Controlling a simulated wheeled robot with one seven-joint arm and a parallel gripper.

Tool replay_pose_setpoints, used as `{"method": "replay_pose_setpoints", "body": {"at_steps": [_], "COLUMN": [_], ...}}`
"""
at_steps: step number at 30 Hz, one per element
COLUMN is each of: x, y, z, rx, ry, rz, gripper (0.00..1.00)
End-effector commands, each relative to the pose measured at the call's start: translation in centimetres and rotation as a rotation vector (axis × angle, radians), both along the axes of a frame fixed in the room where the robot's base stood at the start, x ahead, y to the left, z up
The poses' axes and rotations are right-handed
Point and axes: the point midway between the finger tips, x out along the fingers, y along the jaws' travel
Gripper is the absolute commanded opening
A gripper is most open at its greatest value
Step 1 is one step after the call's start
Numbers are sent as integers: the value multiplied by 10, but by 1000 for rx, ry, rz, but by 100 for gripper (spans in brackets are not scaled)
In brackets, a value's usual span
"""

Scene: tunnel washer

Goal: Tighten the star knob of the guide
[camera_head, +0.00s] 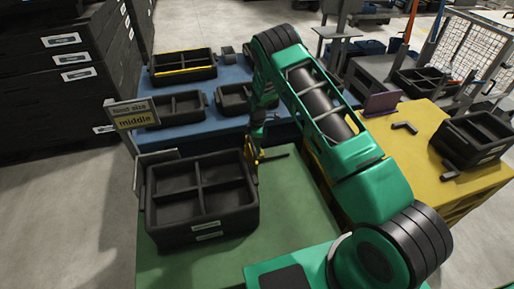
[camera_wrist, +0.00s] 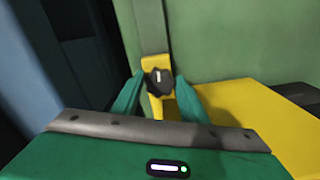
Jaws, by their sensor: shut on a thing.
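The dark star knob (camera_wrist: 158,84), with a short white mark on its face, sits on a yellow part of the guide (camera_wrist: 150,64) in the wrist view. My gripper (camera_wrist: 158,88) has one green finger on each side of the knob and is shut on it. In the head view, my gripper (camera_head: 257,143) is low at the guide (camera_head: 258,157), beside the right side of a black divided crate (camera_head: 203,233). The knob is too small to make out there. A thin dark bar reaches right from the guide.
The crate stands on a green table (camera_head: 290,222). A sign (camera_head: 133,114) reading "Next size middle" stands at its back left. A blue table (camera_head: 190,134) with several trays lies behind. A yellow table (camera_head: 425,130) at right carries a black crate (camera_head: 474,137) and small dark parts.

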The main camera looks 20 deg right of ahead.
Motion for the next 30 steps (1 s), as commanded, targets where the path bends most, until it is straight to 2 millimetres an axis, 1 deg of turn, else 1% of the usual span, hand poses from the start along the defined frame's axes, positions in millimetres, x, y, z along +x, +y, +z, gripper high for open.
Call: {"method": "replay_pose_setpoints", "body": {"at_steps": [1,12,13,14,15,25,28,30], "x": [4,5,5,5,5,2,2,3], "y": [3,4,4,4,4,1,1,1], "z": [2,3,3,3,3,3,10,20], "rx": [5,5,5,5,5,2,2,2], "ry": [-11,-13,-13,-13,-12,-6,-6,-7], "rz": [-1,-3,-3,-3,-3,-5,-5,-5], "gripper": [17,17,42,49,58,58,58,58]}}
